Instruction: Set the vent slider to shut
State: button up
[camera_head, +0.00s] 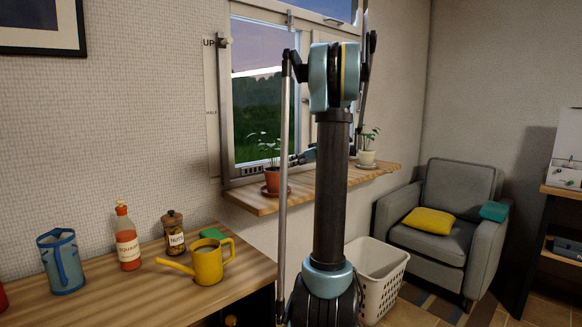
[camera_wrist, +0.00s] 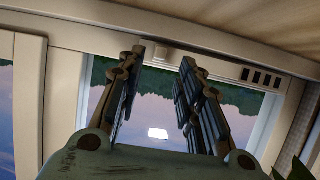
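The vent is in the bottom rail of the window frame. In the wrist view, which looks upside down, its dark slots (camera_wrist: 262,77) show at the right. A small pale block, which looks like the slider's knob (camera_wrist: 161,54), sits on the rail left of the slots. My gripper (camera_wrist: 162,62) is open, with its fingers apart on either side of the knob in the picture. I cannot tell how far short of it they are. In the head view the slots (camera_head: 252,170) show under the left pane; my gripper (camera_head: 303,157) is partly hidden by my arm.
A potted plant (camera_head: 272,180) stands on the wooden sill (camera_head: 245,199) left of my gripper, and another (camera_head: 367,156) stands to its right. Leaves show at the wrist view's lower right corner. A white basket (camera_head: 378,276) and a grey armchair (camera_head: 450,240) stand beyond my arm.

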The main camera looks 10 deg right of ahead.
aim_at(289, 164)
jog(key=shift+x, duration=2.8)
grip_shut()
